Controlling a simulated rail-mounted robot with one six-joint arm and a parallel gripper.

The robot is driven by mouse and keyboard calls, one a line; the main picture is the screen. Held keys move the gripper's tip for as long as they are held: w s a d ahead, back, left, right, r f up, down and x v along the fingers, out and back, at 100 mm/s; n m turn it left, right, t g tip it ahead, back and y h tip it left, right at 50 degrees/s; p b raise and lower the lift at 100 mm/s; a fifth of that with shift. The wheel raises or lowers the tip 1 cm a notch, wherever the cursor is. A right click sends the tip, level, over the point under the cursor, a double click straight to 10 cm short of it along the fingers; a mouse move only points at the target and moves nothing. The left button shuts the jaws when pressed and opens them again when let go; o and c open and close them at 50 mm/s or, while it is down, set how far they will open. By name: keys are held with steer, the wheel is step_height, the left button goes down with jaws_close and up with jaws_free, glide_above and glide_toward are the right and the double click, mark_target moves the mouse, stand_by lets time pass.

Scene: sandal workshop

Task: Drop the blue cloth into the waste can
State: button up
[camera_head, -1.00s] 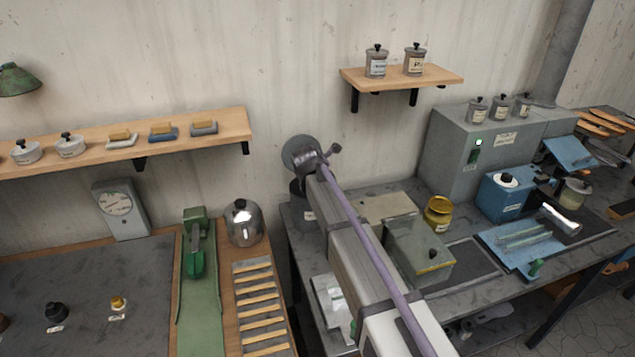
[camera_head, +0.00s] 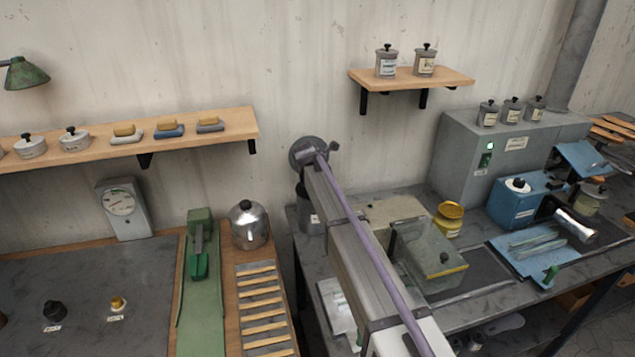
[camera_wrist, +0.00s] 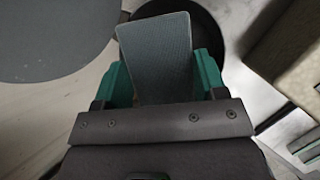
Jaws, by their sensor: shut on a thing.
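A flat blue-grey cloth (camera_wrist: 157,45) with a fine weave stands up between the green fingers of my gripper (camera_wrist: 160,75) in the wrist view. The fingers are shut on it, one at each side. Behind its upper right edge is a dark round shape (camera_wrist: 207,28), which looks like the mouth of the waste can. In the head view a dark can (camera_head: 309,216) stands at the back left of the right bench, partly hidden by my arm. My gripper and the cloth are hidden in the head view.
The right bench holds a grey-green box (camera_head: 428,262), a yellow jar (camera_head: 449,220) and a blue machine (camera_head: 518,204). A metal kettle (camera_head: 249,226) stands on the left bench. A wall shelf (camera_head: 410,83) with two jars is above. A large grey disc (camera_wrist: 55,40) fills the wrist view's upper left.

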stand_by(0.3)
steer(key=o, duration=0.9)
steer(key=shift+s+r, duration=0.1)
steer(key=shift+r, duration=0.05)
steer(key=p+v, duration=0.8)
steer(key=v, duration=0.2)
steer(key=shift+s+r+p, duration=0.2)
steer(key=shift+p, duration=0.2)
